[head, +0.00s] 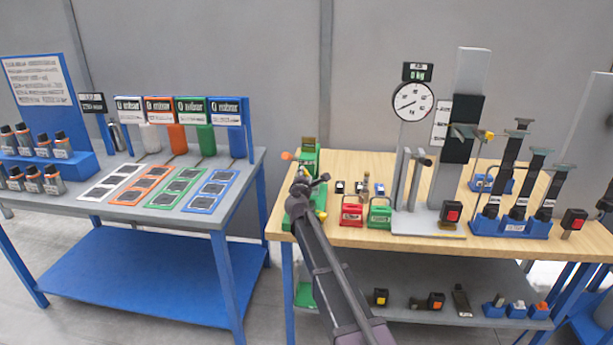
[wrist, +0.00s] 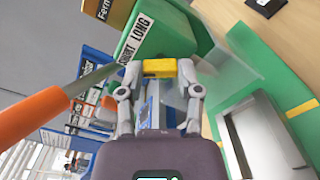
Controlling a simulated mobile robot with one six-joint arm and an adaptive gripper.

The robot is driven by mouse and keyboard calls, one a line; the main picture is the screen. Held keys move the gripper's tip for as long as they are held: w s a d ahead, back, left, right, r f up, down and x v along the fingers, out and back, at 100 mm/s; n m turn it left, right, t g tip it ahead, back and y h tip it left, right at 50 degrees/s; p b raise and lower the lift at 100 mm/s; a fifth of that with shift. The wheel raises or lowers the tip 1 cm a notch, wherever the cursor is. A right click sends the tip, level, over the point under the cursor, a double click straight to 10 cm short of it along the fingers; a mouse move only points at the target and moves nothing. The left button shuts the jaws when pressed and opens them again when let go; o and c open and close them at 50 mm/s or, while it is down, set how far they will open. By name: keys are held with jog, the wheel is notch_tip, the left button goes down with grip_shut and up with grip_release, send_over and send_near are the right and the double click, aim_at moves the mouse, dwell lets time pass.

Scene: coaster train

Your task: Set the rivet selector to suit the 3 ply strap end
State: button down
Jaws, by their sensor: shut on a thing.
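The rivet selector is a yellow block (wrist: 160,67) on the green press (wrist: 150,38), below a white label reading SHORT LONG (wrist: 136,38). My gripper (wrist: 159,70) is shut on the yellow block, one fingertip at each side of it. In the head view, my gripper (head: 308,188) is at the green press (head: 307,160) on the left end of the wooden bench, and my arm hides much of the press. Several dark straps (head: 515,175) stand in a blue holder (head: 512,227) at the right; I cannot tell which is the 3 ply strap end.
The press has an orange-ended lever (wrist: 35,125), close to my gripper on the left in the wrist view. A red box (head: 352,214) and a green box (head: 379,214) stand right of the press. A dial gauge (head: 413,102) stands further right. A blue-legged table (head: 165,205) is at the left.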

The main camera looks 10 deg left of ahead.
jog(key=shift+m, duration=0.4)
jog(key=m, duration=0.6)
jog(key=shift+w, duration=0.1)
jog(key=m, duration=0.3)
jog(key=shift+a+m, duration=0.1)
jog(key=shift+m, duration=1.9)
jog(key=shift+c, duration=1.4)
grip_release()
jog(key=shift+f, duration=0.1)
